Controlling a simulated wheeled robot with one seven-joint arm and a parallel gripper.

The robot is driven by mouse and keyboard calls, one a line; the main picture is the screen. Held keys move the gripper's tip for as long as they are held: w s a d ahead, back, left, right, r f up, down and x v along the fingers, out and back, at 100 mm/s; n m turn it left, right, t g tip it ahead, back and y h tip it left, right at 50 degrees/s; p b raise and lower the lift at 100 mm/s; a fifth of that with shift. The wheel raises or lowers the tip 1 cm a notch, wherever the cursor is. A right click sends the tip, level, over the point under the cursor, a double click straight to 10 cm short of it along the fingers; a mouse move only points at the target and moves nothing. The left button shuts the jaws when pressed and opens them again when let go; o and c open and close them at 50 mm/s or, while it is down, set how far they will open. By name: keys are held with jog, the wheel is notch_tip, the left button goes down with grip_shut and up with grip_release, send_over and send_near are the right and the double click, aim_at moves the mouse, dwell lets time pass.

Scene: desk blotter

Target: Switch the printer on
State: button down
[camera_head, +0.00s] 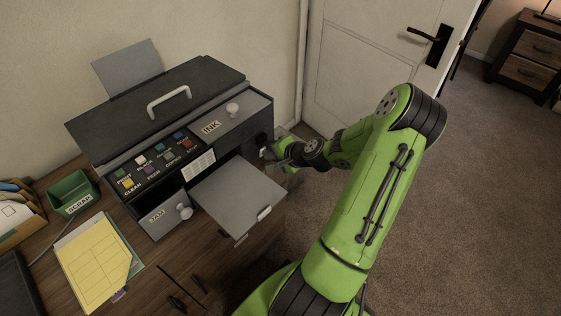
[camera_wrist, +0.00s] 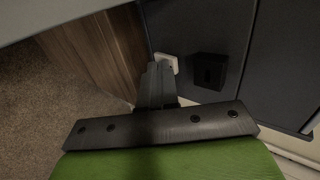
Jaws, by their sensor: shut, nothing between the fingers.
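The printer (camera_head: 160,115) is a dark box with a hinged lid and a grey handle. It stands on the wooden desk against the wall. My gripper (camera_head: 267,153) is at the printer's right side wall, partly hidden in the head view. In the wrist view my gripper's fingers (camera_wrist: 157,82) are shut and empty, with their tips close to a small whitish piece (camera_wrist: 167,62) on the dark side panel (camera_wrist: 220,30). I cannot tell whether they touch. A black square fitting (camera_wrist: 208,71) is on the same panel, just right of the fingers. Whether either is the power switch is unclear.
Coloured, labelled buttons (camera_head: 160,162) line the printer's front. A grey tray (camera_head: 238,196) sticks out, and a JAM drawer (camera_head: 160,215) is beside it. A green SCRAP bin (camera_head: 73,194) and yellow paper (camera_head: 95,262) lie left. Carpet (camera_head: 470,210) is clear at the right.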

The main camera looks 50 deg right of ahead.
jog(key=shift+w+r, duration=0.1)
jog(key=shift+w+r+g+p, duration=0.3)
jog(key=shift+w+r+p, duration=0.1)
jog(key=shift+p, duration=0.8)
jog(key=shift+f, duration=0.3)
jog(key=shift+s, duration=0.1)
jog(key=shift+r, duration=0.1)
jog(key=shift+r+p, duration=0.55)
jog(key=shift+r, duration=0.2)
